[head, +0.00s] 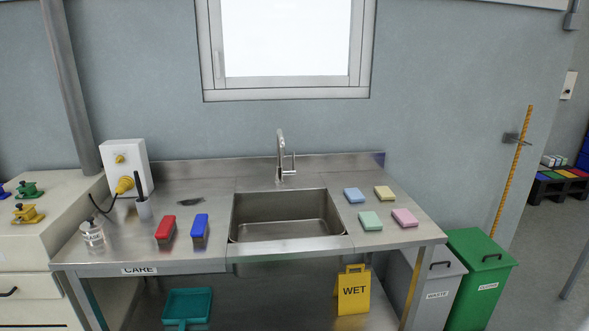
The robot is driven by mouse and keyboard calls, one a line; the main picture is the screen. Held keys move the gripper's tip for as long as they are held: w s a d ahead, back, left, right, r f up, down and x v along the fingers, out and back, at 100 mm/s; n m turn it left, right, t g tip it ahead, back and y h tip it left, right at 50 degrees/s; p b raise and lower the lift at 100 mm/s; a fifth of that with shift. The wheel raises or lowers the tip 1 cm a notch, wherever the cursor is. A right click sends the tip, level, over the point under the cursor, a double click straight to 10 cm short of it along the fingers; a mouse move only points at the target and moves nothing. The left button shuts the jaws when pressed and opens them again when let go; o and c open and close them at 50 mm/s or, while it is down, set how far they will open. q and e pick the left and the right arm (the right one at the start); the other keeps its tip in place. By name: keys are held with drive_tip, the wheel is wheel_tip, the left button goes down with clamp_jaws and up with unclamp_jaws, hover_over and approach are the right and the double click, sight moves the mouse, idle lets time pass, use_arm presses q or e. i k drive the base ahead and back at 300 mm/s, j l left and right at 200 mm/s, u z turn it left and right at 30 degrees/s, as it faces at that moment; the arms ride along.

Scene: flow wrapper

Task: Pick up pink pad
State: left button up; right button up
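The pink pad (405,217) lies flat on the steel sink counter, right of the basin and close to the counter's right end. A green pad (370,221) lies just left of it, a yellow pad (384,193) lies behind it, and a blue pad (354,195) lies behind and to the left. The pads are apart from each other and nothing covers the pink one. Neither of my grippers shows in the head view.
The sink basin (287,216) with its tap (281,158) takes up the counter's middle. Red (166,229) and blue (200,229) brushes and a glass jar (92,233) stand left. A yellow WET sign (354,292) is below; grey (437,285) and green (478,282) bins stand right.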

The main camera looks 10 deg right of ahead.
sight(404, 216)
drive_tip(key=i+j, duration=0.1)
drive_tip(key=i, duration=0.15)
drive_tip(key=i+j+z, duration=0.1)
drive_tip(key=z, duration=0.35)
drive_tip(key=i+j+z, duration=0.2)
drive_tip(key=z, duration=0.3)
drive_tip(key=i, duration=0.1)
